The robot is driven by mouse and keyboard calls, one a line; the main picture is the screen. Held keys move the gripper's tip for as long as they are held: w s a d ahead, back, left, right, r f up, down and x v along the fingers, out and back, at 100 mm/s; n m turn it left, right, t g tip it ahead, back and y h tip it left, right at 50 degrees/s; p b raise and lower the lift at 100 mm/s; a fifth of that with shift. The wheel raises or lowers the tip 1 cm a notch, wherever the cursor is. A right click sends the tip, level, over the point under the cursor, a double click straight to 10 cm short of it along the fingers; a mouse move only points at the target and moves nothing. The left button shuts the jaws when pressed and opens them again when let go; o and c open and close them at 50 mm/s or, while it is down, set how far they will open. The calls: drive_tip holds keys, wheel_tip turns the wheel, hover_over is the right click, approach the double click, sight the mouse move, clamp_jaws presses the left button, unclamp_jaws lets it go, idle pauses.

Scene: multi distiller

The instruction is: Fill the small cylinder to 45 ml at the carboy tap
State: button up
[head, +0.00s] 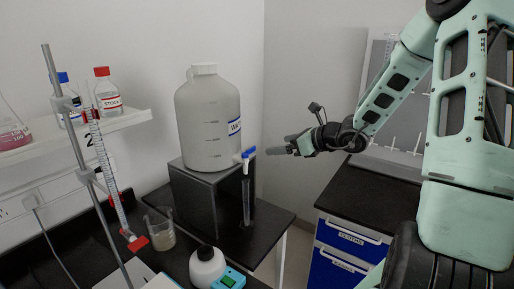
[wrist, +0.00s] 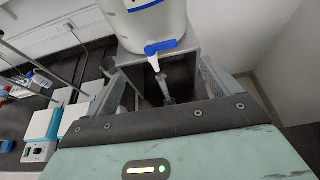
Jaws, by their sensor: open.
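The white carboy (head: 210,118) stands on a black stand (head: 205,200); it also fills the top of the wrist view (wrist: 150,22). Its tap (head: 245,157) has a blue handle and a white spout, and shows in the wrist view (wrist: 158,47). The small cylinder (head: 247,203) stands upright below the spout, in front of the stand; its lower part is hidden in the wrist view (wrist: 165,88). I cannot read its level or see a stream. My gripper (head: 276,151) is open and empty, just right of the tap at about its height.
A clamp stand with a burette (head: 108,180) rises at the left. Blue drawers (head: 345,250) stand at the right, past a gap.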

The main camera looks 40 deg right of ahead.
sight(250, 150)
drive_tip(key=p+x, duration=0.2)
drive_tip(key=x, duration=1)
drive_tip(key=shift+f, duration=0.1)
drive_tip(key=c, duration=1)
